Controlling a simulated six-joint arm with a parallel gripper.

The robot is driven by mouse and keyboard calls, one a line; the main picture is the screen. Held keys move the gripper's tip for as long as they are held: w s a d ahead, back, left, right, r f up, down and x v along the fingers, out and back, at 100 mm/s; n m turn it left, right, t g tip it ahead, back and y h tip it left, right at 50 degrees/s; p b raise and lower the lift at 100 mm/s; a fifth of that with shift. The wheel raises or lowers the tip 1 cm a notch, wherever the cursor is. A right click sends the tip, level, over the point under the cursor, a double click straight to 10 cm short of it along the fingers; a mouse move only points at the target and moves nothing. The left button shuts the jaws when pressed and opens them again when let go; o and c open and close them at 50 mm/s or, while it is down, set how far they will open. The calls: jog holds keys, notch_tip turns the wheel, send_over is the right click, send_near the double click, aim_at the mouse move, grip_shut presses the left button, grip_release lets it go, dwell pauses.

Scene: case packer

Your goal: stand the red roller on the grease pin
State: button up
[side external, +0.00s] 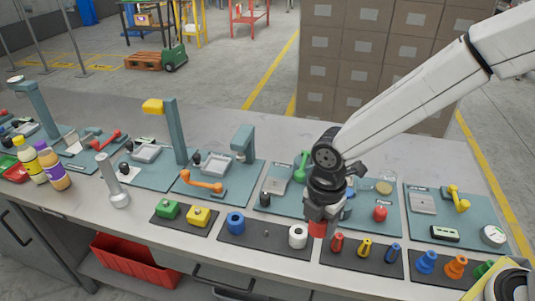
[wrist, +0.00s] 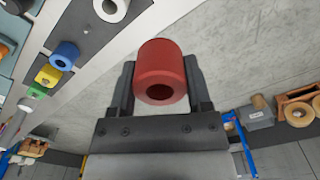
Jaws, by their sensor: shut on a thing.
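The red roller (wrist: 163,62) is a short cylinder with a hole through it. My gripper (wrist: 160,85) is shut on it, one finger on each side. In the side external view the roller (side external: 318,230) shows below my gripper (side external: 322,222), near the white roller and close above the bench's front mats; the exact gap is unclear. A small pin (side external: 266,234) stands on a dark mat (side external: 250,245) between a blue roller (side external: 235,222) and the white roller (side external: 298,236); it may be the grease pin. It is left of my gripper, with no roller on it.
Red, yellow and blue small parts (side external: 364,248) stand on the mat just right of my gripper. Yellow and green blocks (side external: 199,216) stand on the mat to the left. Fixtures with posts and handles (side external: 243,145) line the bench behind. Cartons (side external: 370,60) are stacked beyond.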

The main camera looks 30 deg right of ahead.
jog(key=w, duration=1.3)
send_over(275, 180)
jog(key=f, duration=0.1)
jog(key=shift+s+a+f, duration=0.1)
jog(key=shift+a+f, duration=0.05)
jog(key=shift+f, duration=5)
jog(key=shift+f, duration=0.15)
jog(key=o, duration=1.3)
notch_tip(275, 180, up, 12)
jog(key=shift+r, duration=0.15)
